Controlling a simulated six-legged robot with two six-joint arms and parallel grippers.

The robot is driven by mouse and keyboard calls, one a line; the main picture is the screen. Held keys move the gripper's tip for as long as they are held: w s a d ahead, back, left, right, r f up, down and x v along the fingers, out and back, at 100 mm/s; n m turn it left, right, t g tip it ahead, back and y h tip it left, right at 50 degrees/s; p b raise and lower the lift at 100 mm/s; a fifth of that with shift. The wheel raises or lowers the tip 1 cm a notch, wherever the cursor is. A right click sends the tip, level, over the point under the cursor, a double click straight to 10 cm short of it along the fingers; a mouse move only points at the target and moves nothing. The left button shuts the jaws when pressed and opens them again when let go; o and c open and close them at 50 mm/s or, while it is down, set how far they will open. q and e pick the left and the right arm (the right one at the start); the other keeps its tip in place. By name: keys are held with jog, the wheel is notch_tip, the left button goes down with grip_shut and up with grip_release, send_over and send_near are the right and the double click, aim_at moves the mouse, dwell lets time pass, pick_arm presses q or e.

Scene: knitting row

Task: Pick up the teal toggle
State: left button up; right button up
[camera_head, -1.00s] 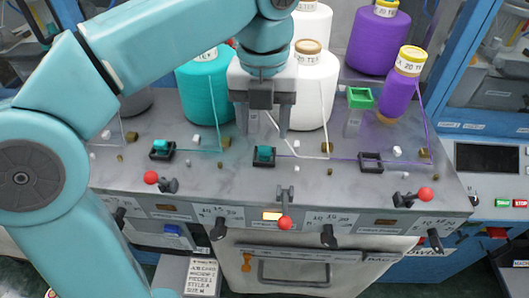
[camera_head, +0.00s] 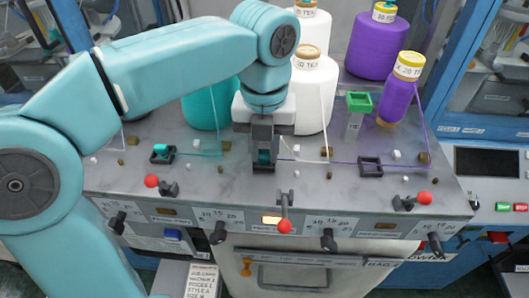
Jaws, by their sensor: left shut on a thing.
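My left gripper (camera_head: 264,152) points down over the middle dark square frame (camera_head: 263,169) on the grey marble-like panel (camera_head: 225,183). It is shut on a small teal toggle (camera_head: 264,157), which shows between the fingers and sits at that frame. The fingers partly hide the toggle and the frame, so I cannot tell whether it is clear of the frame. A second teal toggle (camera_head: 161,149) sits in the left dark frame (camera_head: 162,157). The right frame (camera_head: 370,166) looks empty. My right gripper is not in view.
A teal cone (camera_head: 198,107), white cones (camera_head: 314,90) and purple cones (camera_head: 399,98) stand behind. A green square piece (camera_head: 359,101) tops a pale post. Small cubes lie scattered. Red-knobbed levers (camera_head: 284,226) line the front edge. Thin yarns cross the panel.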

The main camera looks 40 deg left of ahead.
aim_at(264, 154)
pick_arm(q)
notch_tip(264, 154, up, 10)
jog(key=p, duration=0.1)
jog(key=shift+p, duration=0.3)
